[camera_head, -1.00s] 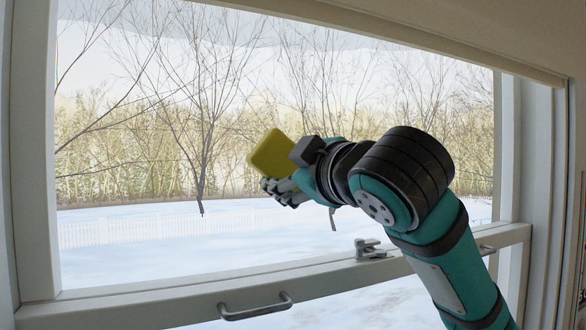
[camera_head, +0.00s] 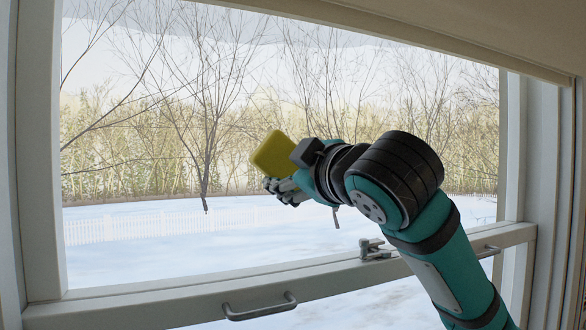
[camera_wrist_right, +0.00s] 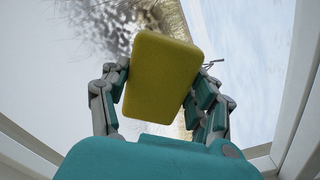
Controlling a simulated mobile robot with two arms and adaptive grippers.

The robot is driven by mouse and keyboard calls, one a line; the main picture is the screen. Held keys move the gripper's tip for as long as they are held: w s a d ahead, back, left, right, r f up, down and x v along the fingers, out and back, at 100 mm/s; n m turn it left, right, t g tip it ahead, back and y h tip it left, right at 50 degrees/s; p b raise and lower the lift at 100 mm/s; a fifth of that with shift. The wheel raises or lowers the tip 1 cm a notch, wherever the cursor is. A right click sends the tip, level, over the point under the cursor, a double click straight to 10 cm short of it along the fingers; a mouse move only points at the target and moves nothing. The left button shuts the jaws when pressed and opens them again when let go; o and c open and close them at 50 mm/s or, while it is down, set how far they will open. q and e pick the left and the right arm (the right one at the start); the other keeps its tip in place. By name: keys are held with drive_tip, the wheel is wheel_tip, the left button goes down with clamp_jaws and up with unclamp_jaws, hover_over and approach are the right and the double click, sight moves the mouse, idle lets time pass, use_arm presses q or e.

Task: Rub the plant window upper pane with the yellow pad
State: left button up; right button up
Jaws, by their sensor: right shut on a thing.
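The yellow pad (camera_head: 272,154) is in my right gripper (camera_head: 284,182), in front of the upper pane (camera_head: 130,150) near its middle. In the right wrist view the pad (camera_wrist_right: 161,78) sits between the two fingers of the right gripper (camera_wrist_right: 160,95), which is shut on it. The pad is tilted and its broad face shows. I cannot tell whether it touches the glass. My left gripper is not in view.
The window's middle rail (camera_head: 180,297) runs below the pane, with a latch (camera_head: 374,249) and a curved handle (camera_head: 260,307). A second handle (camera_head: 488,252) is at the right. The side frame (camera_head: 38,170) bounds the pane on the left. Snow, a fence and bare trees show outside.

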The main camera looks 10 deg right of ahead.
drive_tip(key=shift+w+d, duration=1.2)
drive_tip(key=shift+d, duration=4.7)
drive_tip(key=shift+s+a+p, duration=0.4)
drive_tip(key=shift+a+p, duration=0.2)
drive_tip(key=shift+a, duration=1.4)
drive_tip(key=shift+s+a+p, duration=0.4)
drive_tip(key=shift+a+p, duration=0.2)
drive_tip(key=shift+a, duration=1.45)
drive_tip(key=shift+s+a+p, duration=0.4)
drive_tip(key=shift+a+p, duration=0.2)
drive_tip(key=shift+a, duration=1.4)
drive_tip(key=shift+r+p, duration=1.2)
drive_tip(key=shift+r, duration=0.25)
drive_tip(key=shift+w+d, duration=0.15)
drive_tip(key=shift+d, duration=0.45)
drive_tip(key=shift+w+d, duration=0.2)
drive_tip(key=shift+d, duration=0.85)
drive_tip(key=shift+w+d, duration=0.2)
drive_tip(key=shift+d, duration=0.85)
drive_tip(key=shift+w+d, duration=0.65)
drive_tip(key=shift+d, duration=2.75)
drive_tip(key=shift+s+a+p, duration=0.3)
drive_tip(key=shift+a+p, duration=0.15)
drive_tip(key=shift+a, duration=1)
drive_tip(key=shift+s+a+p, duration=0.25)
drive_tip(key=shift+a+p, duration=0.15)
drive_tip(key=shift+a, duration=1.05)
drive_tip(key=shift+s+a+p, duration=0.3)
drive_tip(key=shift+a+p, duration=0.15)
drive_tip(key=shift+a, duration=1)
